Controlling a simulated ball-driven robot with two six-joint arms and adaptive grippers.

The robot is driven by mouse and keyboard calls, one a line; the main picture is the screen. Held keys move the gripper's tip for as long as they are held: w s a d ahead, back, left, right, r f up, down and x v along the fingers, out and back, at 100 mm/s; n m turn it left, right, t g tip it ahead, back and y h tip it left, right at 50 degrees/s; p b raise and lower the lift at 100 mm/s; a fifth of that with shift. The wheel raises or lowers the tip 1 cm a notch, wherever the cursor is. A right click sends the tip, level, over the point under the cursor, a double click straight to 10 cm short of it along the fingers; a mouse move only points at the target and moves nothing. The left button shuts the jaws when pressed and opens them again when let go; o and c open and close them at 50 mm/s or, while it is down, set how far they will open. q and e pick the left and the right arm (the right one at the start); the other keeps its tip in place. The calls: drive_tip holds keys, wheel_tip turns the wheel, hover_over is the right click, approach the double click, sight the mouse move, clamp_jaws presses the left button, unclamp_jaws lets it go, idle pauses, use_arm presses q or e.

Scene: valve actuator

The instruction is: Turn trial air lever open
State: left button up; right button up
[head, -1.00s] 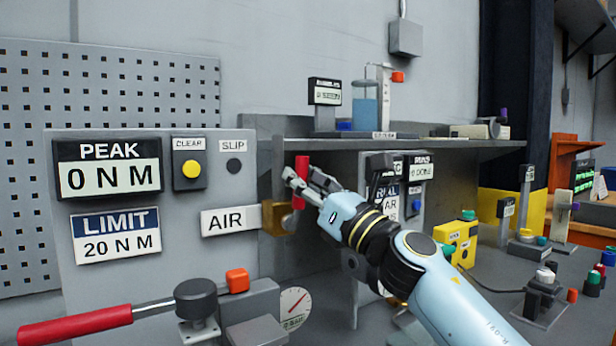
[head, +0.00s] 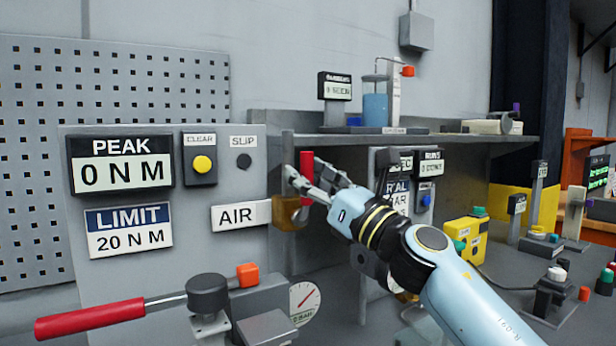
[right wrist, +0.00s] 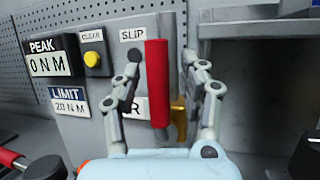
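The trial air lever is an upright red handle (head: 306,164) on a brass-coloured valve (head: 285,214), right of the AIR label (head: 232,216). My right gripper (head: 309,182) is at the lever, with its fingers around the handle. In the right wrist view the red handle (right wrist: 157,85) stands between the two spread fingers (right wrist: 161,66), with a gap showing on each side. The brass part (right wrist: 178,118) is partly hidden behind the handle and the right finger. My left gripper is not in view.
The grey panel with the PEAK display (head: 121,162) and LIMIT display (head: 129,230) stands left of the valve. A shelf (head: 450,141) runs above my right arm. A red-handled tool (head: 90,319) lies at front left, near a pressure gauge (head: 304,302).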

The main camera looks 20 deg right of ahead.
drive_tip(key=v, duration=1.2)
drive_tip(key=shift+s, duration=0.1)
idle(0.7)
